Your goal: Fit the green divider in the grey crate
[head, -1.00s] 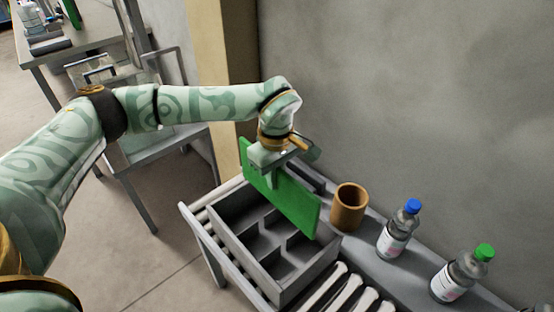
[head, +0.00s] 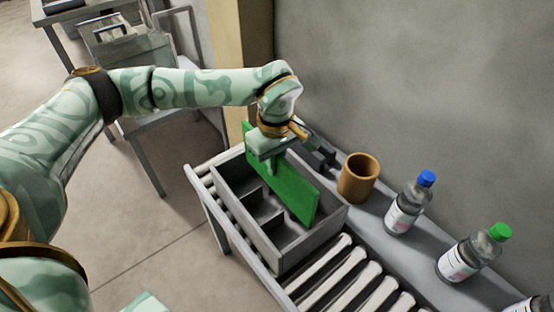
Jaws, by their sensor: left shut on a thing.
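The green divider (head: 290,187) is a flat upright panel in the head view. My left gripper (head: 268,158) is shut on its upper edge, toward the far-left end. The grey crate (head: 273,240) stands on the roller conveyor below, with compartments (head: 262,213) showing on its near-left side. The divider stands lengthwise over the crate, its lower edge at or inside the crate's opening. The panel hides the crate's far side, so I cannot tell how deep it sits or whether it is in a slot. My right gripper is not in view.
A brown cup (head: 358,178), a blue-capped bottle (head: 409,204) and a green-capped bottle (head: 473,253) stand on the ledge right of the crate, by the wall. Bare conveyor rollers (head: 345,283) lie in front of the crate. A grey table stands behind at left.

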